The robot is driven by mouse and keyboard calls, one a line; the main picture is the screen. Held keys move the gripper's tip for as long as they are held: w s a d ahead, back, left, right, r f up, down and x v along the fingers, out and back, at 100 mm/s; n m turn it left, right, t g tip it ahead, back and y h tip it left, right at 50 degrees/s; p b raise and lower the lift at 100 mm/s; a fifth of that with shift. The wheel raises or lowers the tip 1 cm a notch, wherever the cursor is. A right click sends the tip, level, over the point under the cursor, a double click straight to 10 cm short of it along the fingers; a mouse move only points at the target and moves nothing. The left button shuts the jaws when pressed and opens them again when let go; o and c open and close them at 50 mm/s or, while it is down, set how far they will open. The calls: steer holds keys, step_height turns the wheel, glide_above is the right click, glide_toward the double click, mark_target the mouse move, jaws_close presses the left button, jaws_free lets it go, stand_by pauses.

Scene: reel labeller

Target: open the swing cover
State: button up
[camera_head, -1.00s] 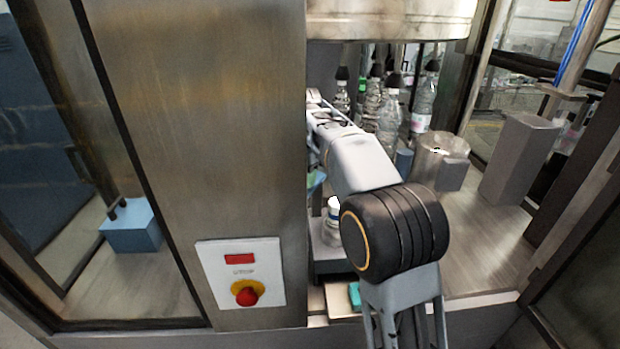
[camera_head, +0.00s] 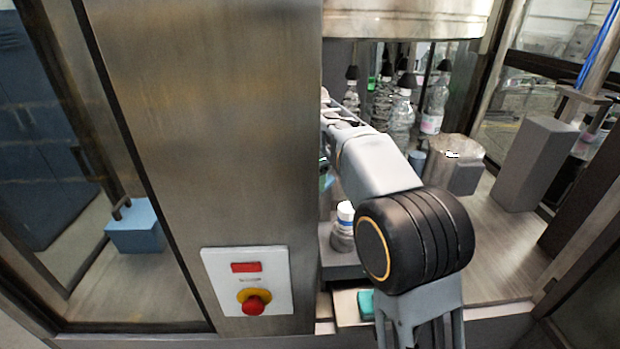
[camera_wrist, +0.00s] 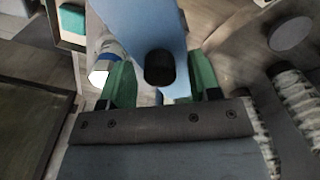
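My gripper (camera_wrist: 158,80) has green fingers spread wide, one on each side of the panel's lower part. I cannot tell whether either finger touches it. In the head view my gripper is hidden behind the steel column, and only a small blue-green bit shows at its edge.
The steel column (camera_head: 200,120) with a red stop button (camera_head: 253,303) stands left of my arm. Bottles (camera_head: 400,122) hang behind the arm. A small white-capped bottle (camera_head: 343,238) stands close to it. A grey block (camera_head: 535,165) stands right. A blue handled box (camera_head: 135,228) sits left.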

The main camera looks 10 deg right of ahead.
step_height(320, 180, up, 14)
steer(key=p, duration=0.2)
steer(key=shift+f, duration=0.2)
stand_by(0.3)
stand_by(0.4)
